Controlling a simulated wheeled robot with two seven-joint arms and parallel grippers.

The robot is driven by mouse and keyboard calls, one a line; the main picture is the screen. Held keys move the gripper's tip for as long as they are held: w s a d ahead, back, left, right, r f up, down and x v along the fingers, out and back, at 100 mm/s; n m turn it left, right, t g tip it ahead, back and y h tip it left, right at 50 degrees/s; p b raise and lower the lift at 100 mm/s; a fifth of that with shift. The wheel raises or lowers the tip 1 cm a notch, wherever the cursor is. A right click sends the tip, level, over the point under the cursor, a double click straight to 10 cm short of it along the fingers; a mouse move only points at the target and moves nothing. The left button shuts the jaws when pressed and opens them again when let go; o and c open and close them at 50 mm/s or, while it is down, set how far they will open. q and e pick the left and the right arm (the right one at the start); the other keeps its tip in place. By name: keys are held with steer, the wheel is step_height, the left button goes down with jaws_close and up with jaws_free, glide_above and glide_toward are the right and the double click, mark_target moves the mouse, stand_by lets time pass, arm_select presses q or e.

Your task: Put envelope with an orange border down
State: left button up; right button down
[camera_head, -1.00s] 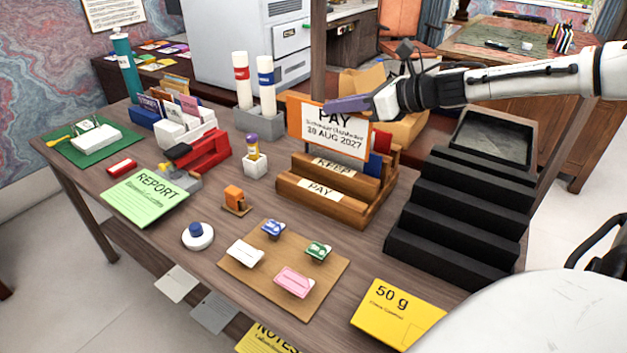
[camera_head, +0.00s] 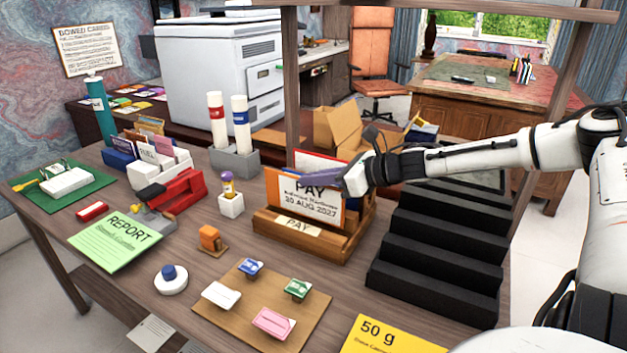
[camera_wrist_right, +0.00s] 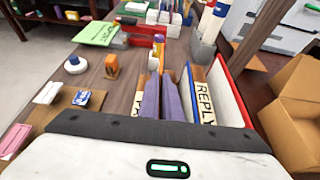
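The envelope with an orange border (camera_head: 303,203) reads PAY and a 20 AUG 2027 date in the head view. It stands nearly upright in the wooden sorter (camera_head: 290,240), its lower edge behind the front bar labelled PAY. My right gripper (camera_head: 340,182) is at its upper right corner. The right wrist view shows the two purple fingers (camera_wrist_right: 162,100) close together over the sorter, apparently shut on the envelope, which is edge-on and hardly visible there. A REPLY label (camera_wrist_right: 205,100) shows beside the fingers. The KEEP label is hidden. My left gripper is not in view.
A black stepped rack (camera_head: 440,245) stands right of the sorter. A glue-like stick in a white holder (camera_head: 230,203) stands left of it. A board with several clips (camera_head: 225,317) lies in front. Bare desk shows between the board and the sorter.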

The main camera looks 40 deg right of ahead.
steer(key=shift+f+b, duration=0.45)
steer(key=shift+f, duration=0.15)
steer(key=c, duration=2)
jaws_free()
